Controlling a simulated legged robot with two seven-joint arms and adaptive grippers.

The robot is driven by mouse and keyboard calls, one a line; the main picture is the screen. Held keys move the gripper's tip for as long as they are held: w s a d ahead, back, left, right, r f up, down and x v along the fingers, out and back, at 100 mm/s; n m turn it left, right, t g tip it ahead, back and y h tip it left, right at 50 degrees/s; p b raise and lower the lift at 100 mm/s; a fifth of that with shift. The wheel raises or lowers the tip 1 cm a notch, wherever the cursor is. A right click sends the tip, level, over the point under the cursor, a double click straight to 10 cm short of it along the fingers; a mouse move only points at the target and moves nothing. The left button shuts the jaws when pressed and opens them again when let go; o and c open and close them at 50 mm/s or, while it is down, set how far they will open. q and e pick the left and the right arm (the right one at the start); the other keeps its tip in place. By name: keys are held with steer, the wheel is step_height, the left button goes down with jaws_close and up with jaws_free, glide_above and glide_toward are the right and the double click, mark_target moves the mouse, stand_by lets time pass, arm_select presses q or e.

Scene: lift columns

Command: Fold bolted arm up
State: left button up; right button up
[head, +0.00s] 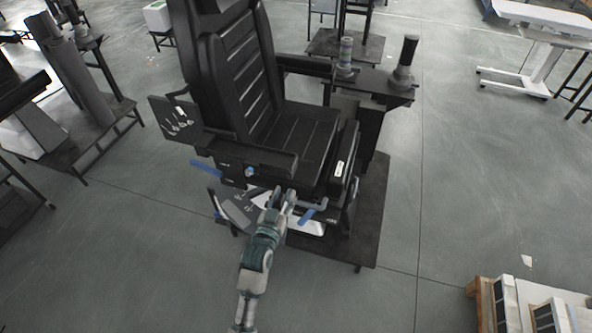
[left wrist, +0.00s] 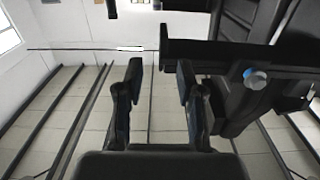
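A black padded chair (head: 275,130) stands on a dark base plate. Its near armrest (head: 250,162) lies roughly level along the seat's side, with a round bolt with blue on it (head: 250,172) below. In the left wrist view a dark bar (left wrist: 215,50), seen from below, runs off to the right, with a silver and blue bolt (left wrist: 255,78) under it. My left gripper (head: 284,194) is below and in front of the armrest. In the left wrist view its two fingers (left wrist: 160,80) are apart with nothing between them, under the bar's left end. My right gripper is out of view.
Blue handles (head: 312,212) stick out low on the chair's near side. A side console (head: 370,80) with a joystick stands on the far side. Pallets with boxes (head: 520,305) are at lower right.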

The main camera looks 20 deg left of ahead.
mark_target(294, 170)
arm_select(q)
steer(key=w, duration=1)
steer(key=shift+w+a+f+b, duration=0.1)
steer(key=shift+a+f+b, duration=0.1)
steer(key=shift+a+b, duration=0.15)
steer(key=shift+w+d, duration=0.15)
steer(key=shift+w, duration=0.25)
steer(key=shift+d+r, duration=0.1)
steer(key=shift+d, duration=0.1)
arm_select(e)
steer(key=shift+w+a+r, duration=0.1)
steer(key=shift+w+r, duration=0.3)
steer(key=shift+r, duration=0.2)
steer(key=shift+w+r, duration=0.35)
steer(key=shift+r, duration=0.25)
arm_select(q)
steer(key=shift+c, duration=0.2)
jaws_close()
steer(key=shift+a, duration=0.1)
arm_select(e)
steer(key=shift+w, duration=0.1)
